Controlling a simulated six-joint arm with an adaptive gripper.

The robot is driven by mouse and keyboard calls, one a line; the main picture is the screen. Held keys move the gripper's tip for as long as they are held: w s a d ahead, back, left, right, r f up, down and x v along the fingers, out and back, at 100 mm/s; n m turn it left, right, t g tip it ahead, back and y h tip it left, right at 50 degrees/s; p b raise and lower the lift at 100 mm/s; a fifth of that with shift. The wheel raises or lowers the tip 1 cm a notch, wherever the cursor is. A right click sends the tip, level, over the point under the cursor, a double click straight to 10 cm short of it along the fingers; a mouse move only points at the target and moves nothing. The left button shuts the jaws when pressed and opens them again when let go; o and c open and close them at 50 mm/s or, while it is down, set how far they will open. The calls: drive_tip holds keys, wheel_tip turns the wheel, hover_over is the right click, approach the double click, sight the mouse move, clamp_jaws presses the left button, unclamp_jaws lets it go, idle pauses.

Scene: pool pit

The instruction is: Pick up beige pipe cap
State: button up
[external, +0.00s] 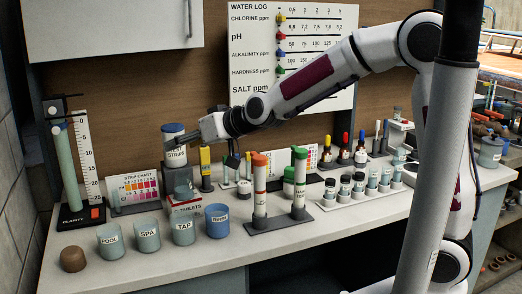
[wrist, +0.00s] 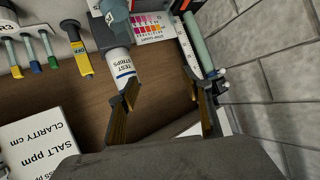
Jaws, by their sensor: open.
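A brown, round, cap-like piece (external: 72,259) sits at the front left of the bench; it looks darker than beige, and I cannot tell whether it is the pipe cap. Several small brown and tan fittings (external: 490,129) lie on the far right, too small to tell apart. My gripper (external: 196,131) is raised above the back of the bench, beside the test strips jar (external: 174,156). In the wrist view my gripper (wrist: 167,100) is open and empty, with the test strips jar (wrist: 122,66) just beyond one finger. No beige cap shows in the wrist view.
Cups stand along the front left, including the SPA cup (external: 147,237) and a blue cup (external: 217,221). A clarity tube and ruler (external: 88,165) stand at the left. Orange-topped and green-topped tubes (external: 260,190) stand mid-bench. The front edge between is mostly clear.

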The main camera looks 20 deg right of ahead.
drive_tip(key=a+f+t+y, duration=0.1)
drive_tip(key=a+f, duration=0.1)
drive_tip(key=a, duration=0.5)
drive_tip(key=a+f+y, duration=0.1)
drive_tip(key=a+f, duration=0.2)
drive_tip(key=a, duration=0.4)
drive_tip(key=n+t+y, duration=0.1)
drive_tip(key=t, duration=0.1)
hover_over(77, 261)
drive_tip(key=s+d, duration=0.1)
drive_tip(key=d, duration=0.2)
wheel_tip(77, 261, down, 10)
drive_tip(key=shift+n+t, duration=0.5)
drive_tip(key=s+f, duration=0.1)
drive_tip(key=f, duration=0.1)
drive_tip(key=s+f, duration=0.1)
drive_tip(key=f, duration=0.1)
drive_tip(key=s+f, duration=0.1)
drive_tip(key=f, duration=0.1)
drive_tip(key=shift+a+f, duration=0.25)
drive_tip(key=shift+f, duration=0.15)
drive_tip(key=shift+d+f, duration=0.1)
drive_tip(key=shift+f, duration=0.25)
drive_tip(key=shift+x, duration=1.3)
drive_tip(key=shift+w, duration=0.15)
